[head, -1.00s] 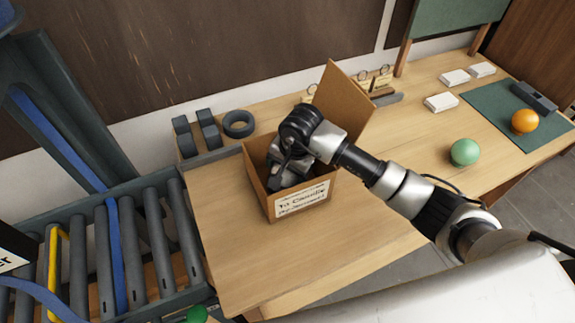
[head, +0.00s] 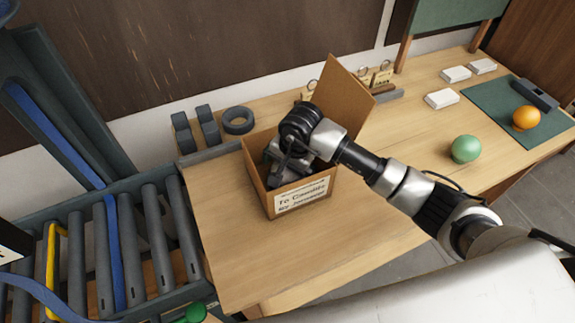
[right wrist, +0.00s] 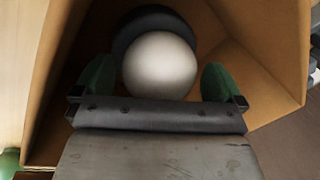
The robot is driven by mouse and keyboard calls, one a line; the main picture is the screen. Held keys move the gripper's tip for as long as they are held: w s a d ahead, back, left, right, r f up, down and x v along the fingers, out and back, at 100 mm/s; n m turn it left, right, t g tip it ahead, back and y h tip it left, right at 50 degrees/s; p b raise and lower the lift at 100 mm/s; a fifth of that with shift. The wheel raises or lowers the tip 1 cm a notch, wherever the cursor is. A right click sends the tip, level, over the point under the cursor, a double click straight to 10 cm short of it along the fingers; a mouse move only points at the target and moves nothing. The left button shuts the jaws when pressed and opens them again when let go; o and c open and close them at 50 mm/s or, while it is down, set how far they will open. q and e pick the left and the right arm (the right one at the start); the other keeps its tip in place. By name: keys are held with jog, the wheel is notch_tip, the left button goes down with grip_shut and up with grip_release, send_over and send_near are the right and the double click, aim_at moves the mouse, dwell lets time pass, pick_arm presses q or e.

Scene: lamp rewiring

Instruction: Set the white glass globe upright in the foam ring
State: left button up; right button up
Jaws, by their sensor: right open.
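The white glass globe (right wrist: 160,66) is inside the cardboard box (head: 259,186) in the right wrist view. A dark ring (right wrist: 150,17) shows just behind and partly under the globe; most of it is hidden, so I cannot tell how the globe is seated. My right gripper (right wrist: 158,80) is open, with one green fingertip on each side of the globe. In the head view the right gripper (head: 285,168) reaches down into the box, and the globe is hidden there. My left gripper is not in view.
The box's flap (head: 343,92) stands open at the back right. Another dark ring (head: 238,120) and dark blocks (head: 208,126) lie behind the box. A green ball (head: 466,149) and an orange ball (head: 526,118) are at right. Bare table lies in front of the box.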

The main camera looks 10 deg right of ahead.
jog(key=shift+r+p, duration=0.35)
jog(key=shift+r, duration=0.35)
notch_tip(320, 180, up, 11)
jog(key=s+d+b, duration=0.1)
jog(key=b, duration=0.1)
jog(key=shift+s+d, duration=0.3)
jog(key=shift+d, duration=0.05)
